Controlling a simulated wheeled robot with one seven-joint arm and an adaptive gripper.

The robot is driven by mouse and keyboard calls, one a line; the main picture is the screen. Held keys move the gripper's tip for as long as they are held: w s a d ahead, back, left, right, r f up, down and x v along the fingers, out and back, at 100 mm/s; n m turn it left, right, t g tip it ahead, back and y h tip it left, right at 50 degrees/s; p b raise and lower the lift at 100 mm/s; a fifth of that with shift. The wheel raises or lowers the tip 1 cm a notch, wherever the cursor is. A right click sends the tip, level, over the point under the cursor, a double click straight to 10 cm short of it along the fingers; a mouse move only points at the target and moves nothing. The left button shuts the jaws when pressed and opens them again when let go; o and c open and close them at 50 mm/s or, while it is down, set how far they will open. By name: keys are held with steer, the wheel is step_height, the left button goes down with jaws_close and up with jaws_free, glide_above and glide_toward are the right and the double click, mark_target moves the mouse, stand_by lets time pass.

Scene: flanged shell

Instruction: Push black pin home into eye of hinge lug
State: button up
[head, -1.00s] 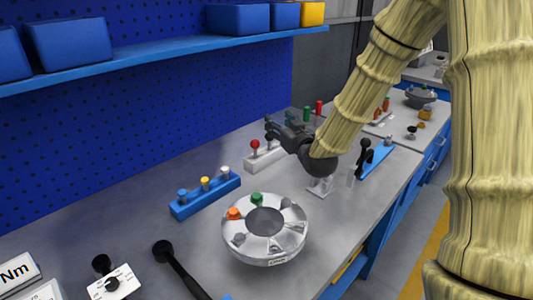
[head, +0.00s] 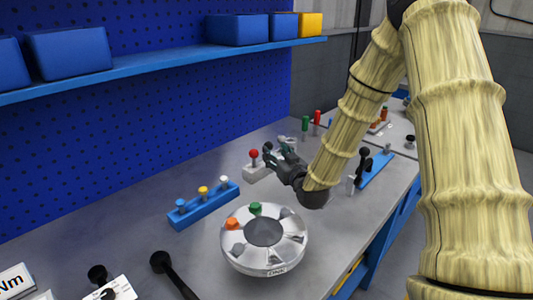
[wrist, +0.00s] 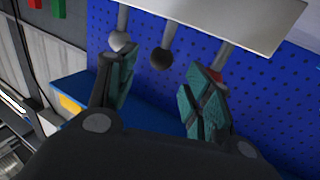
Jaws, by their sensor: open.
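In the wrist view a black ball-topped pin (wrist: 161,59) stands in a pale rack (wrist: 225,18), which appears upside down. A grey-white ball pin (wrist: 121,41) and a red-tipped pin (wrist: 216,75) stand on either side of it. My gripper (wrist: 158,80) is open, with its teal-padded fingers spread and the black ball showing in the gap between them; nothing is held. In the head view my gripper (head: 277,153) is beside the rack (head: 256,172), whose red knob (head: 254,154) shows; the black pin is hidden there. I cannot surely make out the hinge lug.
A round flanged shell (head: 265,262) with orange and green knobs stands in front. A blue block (head: 205,205) with several knobs is left of it. Black-handled tools (head: 170,268) lie at the front. A blue fixture with a black handle (head: 363,160) stands to the right.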

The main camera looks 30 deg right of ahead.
mark_target(270, 147)
steer(key=shift+w+d, duration=0.15)
steer(key=shift+w, duration=2.85)
jaws_close()
